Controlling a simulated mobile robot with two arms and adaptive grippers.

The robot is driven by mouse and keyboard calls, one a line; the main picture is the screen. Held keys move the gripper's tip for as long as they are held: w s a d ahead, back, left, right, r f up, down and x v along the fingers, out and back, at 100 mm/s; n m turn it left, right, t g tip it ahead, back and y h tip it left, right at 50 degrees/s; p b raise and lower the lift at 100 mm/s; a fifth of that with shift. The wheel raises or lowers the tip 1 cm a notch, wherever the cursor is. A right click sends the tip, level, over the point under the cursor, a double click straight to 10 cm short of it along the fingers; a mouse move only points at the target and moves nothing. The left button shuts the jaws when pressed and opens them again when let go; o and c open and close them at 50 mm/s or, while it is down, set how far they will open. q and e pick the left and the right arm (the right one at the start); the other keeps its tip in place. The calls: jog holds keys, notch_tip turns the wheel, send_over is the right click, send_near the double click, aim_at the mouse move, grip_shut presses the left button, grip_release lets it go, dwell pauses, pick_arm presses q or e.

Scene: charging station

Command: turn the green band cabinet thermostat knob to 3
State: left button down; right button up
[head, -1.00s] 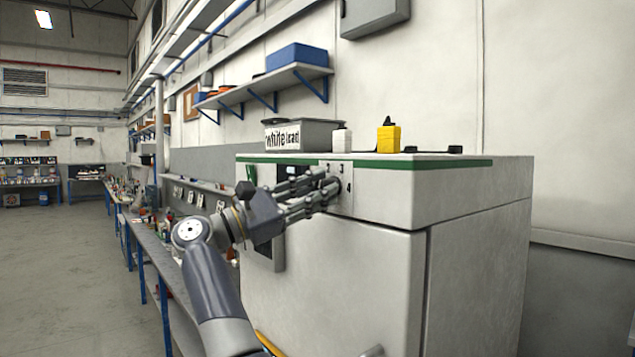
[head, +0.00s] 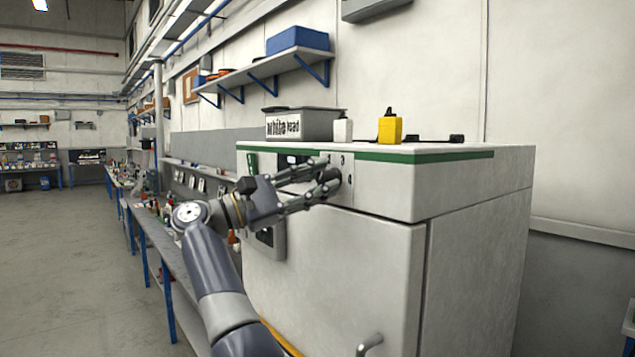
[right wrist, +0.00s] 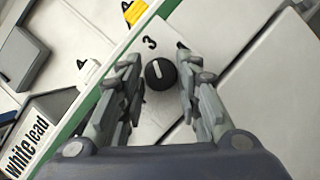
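The green band cabinet (head: 390,185) is pale, with a green strip (head: 430,157) along its top front edge. Its thermostat knob (right wrist: 160,74) is round and black with a white pointer line, seen in the right wrist view. The line lies roughly along the direction of the printed 3 (right wrist: 149,42). My right gripper (head: 332,171) is open at the cabinet's front panel. In the right wrist view its fingers stand on either side of the knob, with a visible gap on each side. In the head view the fingers largely hide the knob. My left gripper is not in view.
On the cabinet top stand a grey "white lead" box (head: 300,127), a white bottle (head: 342,130) and a yellow container (head: 390,130). A door handle (head: 370,345) sticks out below. A long workbench (head: 150,235) runs along the left; the floor beyond is clear.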

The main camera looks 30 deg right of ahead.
jog(key=shift+o, duration=0.4)
jog(key=v, duration=0.7)
jog(key=shift+a, duration=0.2)
jog(key=shift+a, duration=0.1)
jog(key=shift+w+f, duration=0.1)
